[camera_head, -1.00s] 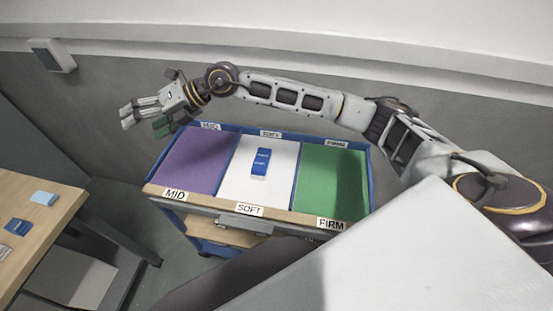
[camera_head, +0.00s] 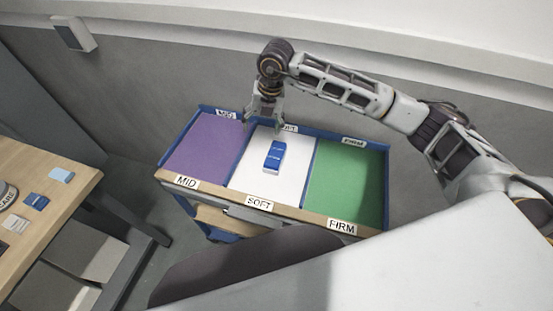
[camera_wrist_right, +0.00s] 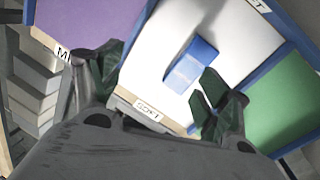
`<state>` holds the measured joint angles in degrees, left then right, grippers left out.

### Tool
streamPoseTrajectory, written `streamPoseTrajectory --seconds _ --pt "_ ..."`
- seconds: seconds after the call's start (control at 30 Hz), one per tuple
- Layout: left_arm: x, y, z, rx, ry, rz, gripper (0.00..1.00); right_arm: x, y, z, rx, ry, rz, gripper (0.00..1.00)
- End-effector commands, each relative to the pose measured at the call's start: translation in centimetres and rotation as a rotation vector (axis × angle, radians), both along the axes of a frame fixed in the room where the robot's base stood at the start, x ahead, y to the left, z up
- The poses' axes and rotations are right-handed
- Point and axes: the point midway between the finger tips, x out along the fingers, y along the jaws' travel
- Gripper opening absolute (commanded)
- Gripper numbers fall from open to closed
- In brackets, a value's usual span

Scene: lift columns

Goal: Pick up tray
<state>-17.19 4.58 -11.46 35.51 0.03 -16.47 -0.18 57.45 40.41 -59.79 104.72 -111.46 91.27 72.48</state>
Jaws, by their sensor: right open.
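A blue-rimmed tray (camera_head: 386,190) on a cart has three sections: purple marked MID, white marked SOFT and green marked FIRM. It also shows in the right wrist view (camera_wrist_right: 285,62). A small blue block (camera_head: 274,155) lies in the white section; in the right wrist view the block (camera_wrist_right: 191,65) lies between and beyond the fingertips. My right gripper (camera_head: 264,122) is open and empty, pointing down over the far part of the tray near the purple-white divider. In the right wrist view its fingers (camera_wrist_right: 158,84) are spread, with clear space between them. My left gripper is not in view.
A grey wall (camera_head: 150,95) runs behind the tray. A floor gap separates table and cart.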

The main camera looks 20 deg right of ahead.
Motion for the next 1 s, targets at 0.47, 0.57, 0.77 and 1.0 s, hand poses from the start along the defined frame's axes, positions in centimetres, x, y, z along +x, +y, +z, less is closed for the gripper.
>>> streamPoseTrajectory --seconds 0.47,0.57,0.77,1.0 --pt "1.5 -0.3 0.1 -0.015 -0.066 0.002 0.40 -2.4 -3.8 -0.4 -0.158 0.132 -0.277 0.77" --pt "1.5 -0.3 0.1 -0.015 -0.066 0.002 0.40 -2.4 -3.8 -0.5 -0.156 0.132 -0.292 0.77" --pt "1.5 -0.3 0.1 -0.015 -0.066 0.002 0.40 -2.4 -3.8 -0.4 -0.155 0.132 -0.293 0.77" --pt "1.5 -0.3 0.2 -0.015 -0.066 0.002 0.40 -2.4 -3.8 -0.9 -0.155 0.134 -0.292 0.77"
